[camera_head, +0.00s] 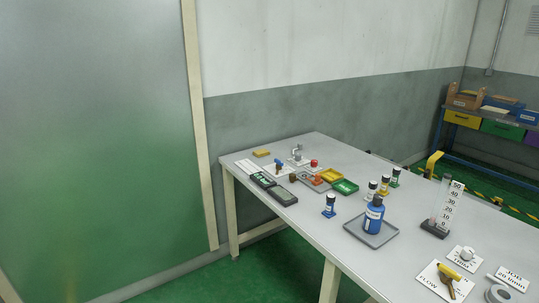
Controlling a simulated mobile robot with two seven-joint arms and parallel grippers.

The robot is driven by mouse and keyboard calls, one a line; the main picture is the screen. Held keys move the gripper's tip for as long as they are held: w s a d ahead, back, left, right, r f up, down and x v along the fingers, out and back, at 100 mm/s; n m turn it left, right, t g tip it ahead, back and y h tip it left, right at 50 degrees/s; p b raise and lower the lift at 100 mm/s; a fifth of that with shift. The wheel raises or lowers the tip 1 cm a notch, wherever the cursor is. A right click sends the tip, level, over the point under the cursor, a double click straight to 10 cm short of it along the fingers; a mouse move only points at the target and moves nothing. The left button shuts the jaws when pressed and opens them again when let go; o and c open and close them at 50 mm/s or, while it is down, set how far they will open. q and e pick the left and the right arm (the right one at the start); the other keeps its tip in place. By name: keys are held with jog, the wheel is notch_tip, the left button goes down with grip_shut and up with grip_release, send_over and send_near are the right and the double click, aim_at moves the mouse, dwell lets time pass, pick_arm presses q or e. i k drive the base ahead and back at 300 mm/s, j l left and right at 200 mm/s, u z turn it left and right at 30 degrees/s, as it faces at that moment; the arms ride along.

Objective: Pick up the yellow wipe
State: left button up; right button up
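A small flat yellow block, which looks like the yellow wipe (261,153), lies at the far left corner of the grey-white table (310,226), close to the back edge. It is small in the head view, and nothing covers it. Neither of my grippers shows in this view.
Near the wipe are a dark scale-like device (283,195), a red-knobbed part (314,163) and small yellow (331,175) and green (345,187) trays. A blue bottle (374,214) stands on a grey tray (353,226). A graduated cylinder (442,205) stands right. A green panel (95,150) fills the left.

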aim_at(261, 153)
jog(key=i+j+z, duration=0.1)
jog(key=z, duration=0.3)
jog(key=j+z, duration=0.1)
jog(key=z, duration=0.35)
jog(key=i+j+z, duration=0.15)
jog(key=z, duration=0.25)
jog(key=i+j+z, duration=0.1)
jog(key=j+z, duration=0.2)
jog(key=j, duration=0.2)
jog(key=j+z, duration=0.3)
jog(key=j, duration=0.2)
jog(key=j+z, duration=0.3)
jog(key=j, duration=1.35)
jog(key=k+j+z, duration=0.1)
jog(key=j, duration=0.4)
